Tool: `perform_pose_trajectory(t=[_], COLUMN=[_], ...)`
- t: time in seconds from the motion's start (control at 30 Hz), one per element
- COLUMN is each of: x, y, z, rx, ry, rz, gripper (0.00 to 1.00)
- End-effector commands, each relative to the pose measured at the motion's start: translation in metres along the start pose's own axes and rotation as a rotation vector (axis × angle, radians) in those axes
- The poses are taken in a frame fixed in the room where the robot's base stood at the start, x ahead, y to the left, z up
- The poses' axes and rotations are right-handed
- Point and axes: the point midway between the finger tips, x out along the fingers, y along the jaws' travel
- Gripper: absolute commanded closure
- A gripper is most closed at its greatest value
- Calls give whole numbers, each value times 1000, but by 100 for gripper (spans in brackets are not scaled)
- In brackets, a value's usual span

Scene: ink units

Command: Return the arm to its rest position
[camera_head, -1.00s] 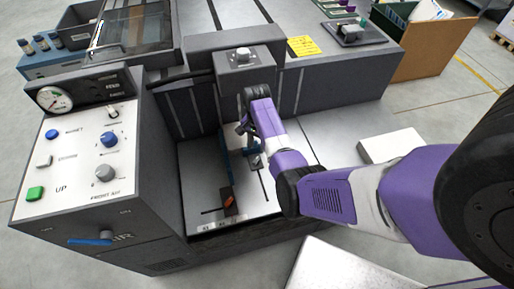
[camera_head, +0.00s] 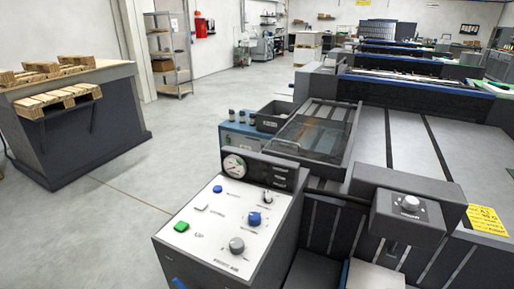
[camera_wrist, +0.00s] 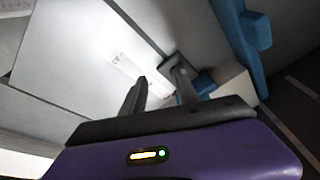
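My gripper (camera_wrist: 157,72) shows in the wrist view, with its two dark fingers apart and nothing seen between them. My purple wrist housing (camera_wrist: 175,152) fills the bottom of that view. Beyond the fingers are pale flat surfaces (camera_wrist: 80,58) and a blue bar (camera_wrist: 238,45) at the upper right. I cannot tell how far the fingers are from these. My arm and gripper are out of the head view.
In the head view, the control panel (camera_head: 222,222) of the press unit stands at the lower middle, with a dark block with a knob (camera_head: 408,213) to its right. A dark bench (camera_head: 85,125) with wooden pallets stands at the left. The floor (camera_head: 150,190) between is clear.

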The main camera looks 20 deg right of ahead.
Motion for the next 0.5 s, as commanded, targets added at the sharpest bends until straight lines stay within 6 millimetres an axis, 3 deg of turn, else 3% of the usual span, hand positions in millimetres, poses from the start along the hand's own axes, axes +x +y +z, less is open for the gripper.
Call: perform_pose_trajectory(t=[0.13, 0.27, 0.5], x=[-2, -16, -71], y=[19, 30, 45], z=[36, 66, 125], rx=[-177, -333, -601], ry=[117, 213, 374], rz=[-73, -151, -322], gripper=[64, 64, 64])
